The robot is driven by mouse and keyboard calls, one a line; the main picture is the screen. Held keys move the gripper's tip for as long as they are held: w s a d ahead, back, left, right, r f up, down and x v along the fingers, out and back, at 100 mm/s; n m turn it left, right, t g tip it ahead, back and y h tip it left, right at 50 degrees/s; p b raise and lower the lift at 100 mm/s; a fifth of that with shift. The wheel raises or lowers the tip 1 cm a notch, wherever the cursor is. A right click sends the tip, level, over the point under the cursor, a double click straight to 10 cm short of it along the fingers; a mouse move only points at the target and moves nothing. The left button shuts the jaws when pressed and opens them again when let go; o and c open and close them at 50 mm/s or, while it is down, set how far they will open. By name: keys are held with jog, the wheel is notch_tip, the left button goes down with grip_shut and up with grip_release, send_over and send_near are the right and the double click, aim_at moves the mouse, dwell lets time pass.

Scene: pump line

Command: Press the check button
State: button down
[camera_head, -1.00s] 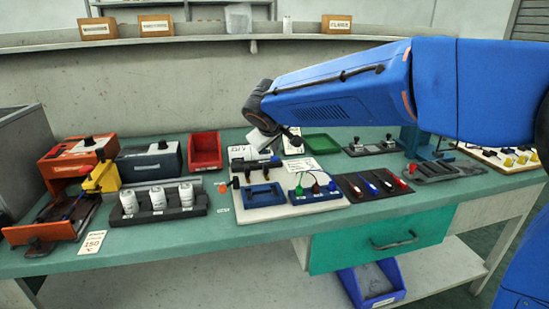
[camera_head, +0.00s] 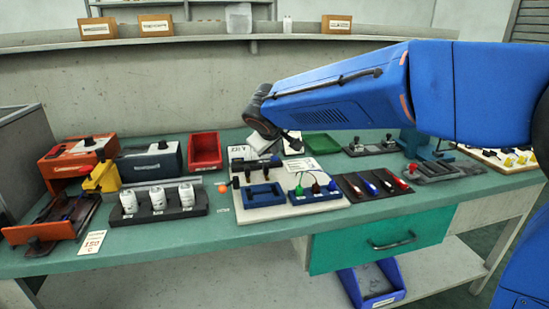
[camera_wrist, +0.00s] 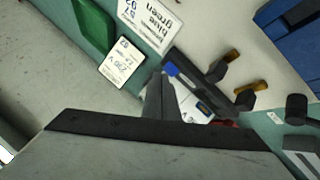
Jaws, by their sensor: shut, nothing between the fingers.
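My gripper (camera_head: 264,142) is at the back middle of the bench, partly hidden by my forearm in the head view. In the wrist view its narrow grey fingers (camera_wrist: 156,98) are together and empty. They are close beside a dark unit (camera_wrist: 195,85) with a blue patch, a white panel and brass-tipped posts. I cannot tell whether they touch it. A red part (camera_wrist: 226,123) shows at the unit's edge, mostly hidden by my gripper. I cannot make out which part is the check button. A small orange round piece (camera_head: 222,187) sits at the front of the bench.
A white board with a blue frame (camera_head: 264,195) and a blue terminal block (camera_head: 315,192) is in front. A red bin (camera_head: 205,150) stands left and a green tray (camera_head: 321,143) right. White bottles (camera_head: 158,199) stand in a dark rack. Little free bench lies around the unit.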

jog(key=shift+f, duration=0.35)
dwell(0.7)
jog(key=shift+r, duration=0.85)
notch_tip(320, 180, up, 5)
dwell(0.7)
dwell(0.4)
